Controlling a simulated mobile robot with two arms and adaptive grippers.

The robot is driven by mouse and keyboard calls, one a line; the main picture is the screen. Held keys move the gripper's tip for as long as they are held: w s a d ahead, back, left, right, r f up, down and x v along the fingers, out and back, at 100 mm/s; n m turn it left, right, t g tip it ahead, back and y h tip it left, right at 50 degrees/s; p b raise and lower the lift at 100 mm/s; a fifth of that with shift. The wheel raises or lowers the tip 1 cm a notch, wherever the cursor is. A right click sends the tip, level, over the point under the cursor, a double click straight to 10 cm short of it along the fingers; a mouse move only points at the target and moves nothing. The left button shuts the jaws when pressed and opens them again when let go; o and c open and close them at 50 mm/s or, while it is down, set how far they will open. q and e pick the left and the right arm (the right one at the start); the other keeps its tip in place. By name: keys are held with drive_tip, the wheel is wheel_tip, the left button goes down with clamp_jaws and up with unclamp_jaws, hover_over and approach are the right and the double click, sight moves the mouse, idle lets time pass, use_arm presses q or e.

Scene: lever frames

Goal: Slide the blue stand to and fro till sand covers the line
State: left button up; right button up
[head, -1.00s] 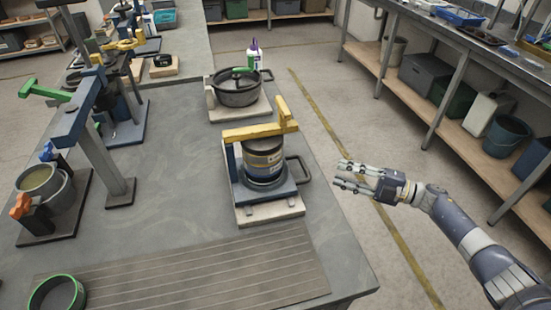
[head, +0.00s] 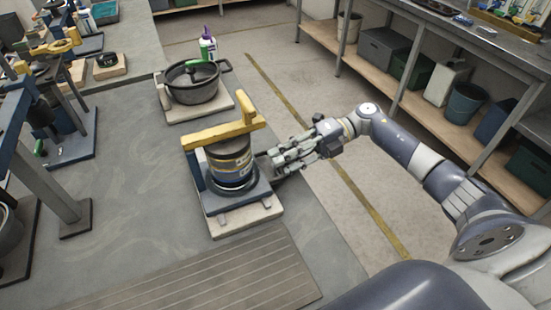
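The blue stand (head: 236,196) sits on a pale base board (head: 247,221) on the grey bench. It carries a dark, banded round canister (head: 231,160), with a yellow lever bar (head: 224,132) across its top. My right gripper (head: 279,163) is at the stand's right side, its fingers at the dark side handle, which they mostly hide. I cannot tell whether the fingers have closed on the handle. No sand and no line on the canister can be made out from here. My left gripper is out of view.
A ribbed mat (head: 205,275) lies in front. Lever frames (head: 62,140) crowd the left. Shelving (head: 420,80) stands across the aisle at right.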

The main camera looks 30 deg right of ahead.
drive_tip(key=shift+x, duration=0.95)
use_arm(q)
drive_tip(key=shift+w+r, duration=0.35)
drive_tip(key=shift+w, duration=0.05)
use_arm(e)
drive_tip(key=shift+a, duration=0.2)
